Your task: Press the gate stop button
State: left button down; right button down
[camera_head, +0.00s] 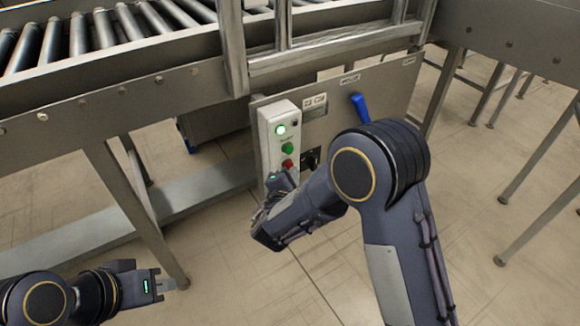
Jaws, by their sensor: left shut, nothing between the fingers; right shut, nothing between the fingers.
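A white control box (277,140) is fixed to the grey panel under the conveyor. The labels are too small to read. My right gripper (288,177) is shut and empty at the lower part of the box, just below the red button. It covers the bottom of the box, and I cannot tell whether it touches it. My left gripper (167,284) is shut and empty at the lower left, over the floor, far from the box.
A blue lever (360,107) sticks out of the panel (386,88) to the right of the box. The roller conveyor (100,35) runs above, with a steel leg (130,205) between my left gripper and the box. The floor in front of the panel is clear.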

jog(key=shift+w+a, duration=0.25)
jog(key=shift+w, duration=0.1)
dwell(0.3)
jog(key=shift+b, duration=0.3)
jog(key=shift+s+d+b, duration=0.45)
jog(key=shift+s, duration=0.3)
jog(key=s, duration=0.1)
jog(key=s+d+b, duration=0.1)
jog(key=s, duration=0.1)
jog(key=s+d+b, duration=0.1)
jog(key=shift+s+d, duration=0.2)
jog(key=shift+d, duration=0.05)
dwell(0.6)
